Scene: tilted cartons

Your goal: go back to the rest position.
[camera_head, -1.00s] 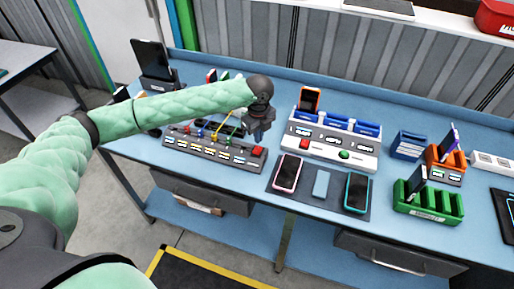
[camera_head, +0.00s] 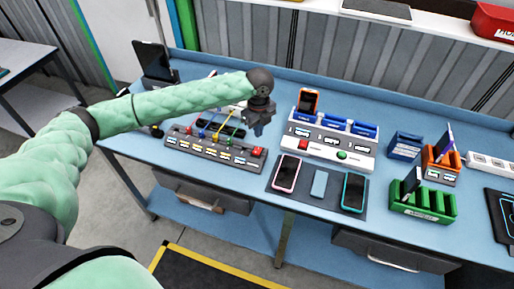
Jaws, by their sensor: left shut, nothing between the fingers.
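My left arm reaches in from the left across the blue workbench (camera_head: 230,218). Its left gripper (camera_head: 258,131) points down, shut and empty, above the right end of the grey button strip (camera_head: 215,152). The fingers are small and dark in this view. The gripper stands left of the white dock (camera_head: 335,147), apart from it. My right gripper is not in view.
An orange phone (camera_head: 308,101) stands in the white dock. Phones, a pink-edged one (camera_head: 286,172) and a teal-edged one (camera_head: 353,192), lie on a dark mat. A green rack (camera_head: 423,205) and an orange holder (camera_head: 441,160) stand to the right.

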